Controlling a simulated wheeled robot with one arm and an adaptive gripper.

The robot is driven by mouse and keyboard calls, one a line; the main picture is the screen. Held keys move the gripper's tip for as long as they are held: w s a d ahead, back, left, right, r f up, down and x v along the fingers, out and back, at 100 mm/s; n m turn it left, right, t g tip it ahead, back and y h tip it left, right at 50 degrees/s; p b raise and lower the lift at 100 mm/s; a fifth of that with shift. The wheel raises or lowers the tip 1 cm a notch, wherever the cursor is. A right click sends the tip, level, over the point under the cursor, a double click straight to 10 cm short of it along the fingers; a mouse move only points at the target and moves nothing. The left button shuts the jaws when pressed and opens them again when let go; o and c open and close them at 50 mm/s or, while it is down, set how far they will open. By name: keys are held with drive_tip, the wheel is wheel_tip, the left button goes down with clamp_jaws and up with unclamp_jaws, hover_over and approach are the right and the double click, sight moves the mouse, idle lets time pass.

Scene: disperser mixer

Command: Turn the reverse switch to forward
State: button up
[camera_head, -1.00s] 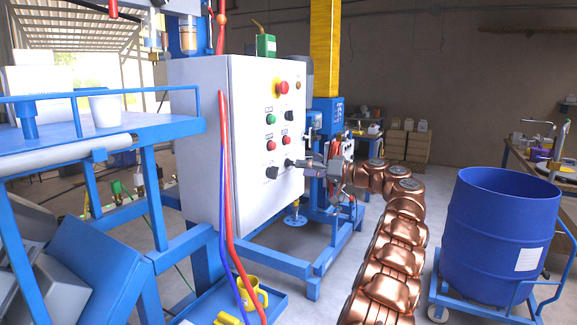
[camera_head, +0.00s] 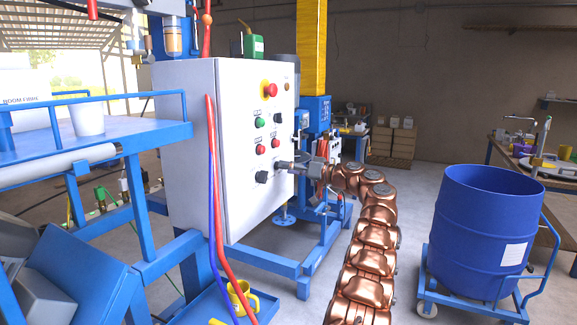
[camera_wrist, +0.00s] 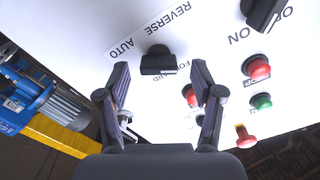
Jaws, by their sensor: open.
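The reverse switch is a black knob (camera_wrist: 158,62) on the white panel, with printed labels REVERSE and AUTO above it in the wrist view. A third label below it is partly covered, and I cannot tell which way the knob points. My gripper (camera_wrist: 161,75) is open, with one finger on each side of the knob in the picture and gaps to both. I cannot tell how deep the knob sits between the fingertips.
The white control cabinet (camera_head: 190,150) also carries an ON/OFF knob (camera_head: 262,177), red and green buttons and an emergency stop (camera_head: 270,90). Red and blue hoses (camera_head: 217,200) hang at its left edge. A blue drum (camera_head: 485,235) stands on a cart at right.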

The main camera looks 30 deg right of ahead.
drive_tip(key=shift+w+a, duration=0.1)
drive_tip(key=shift+w, duration=0.2)
drive_tip(key=c, duration=1.1)
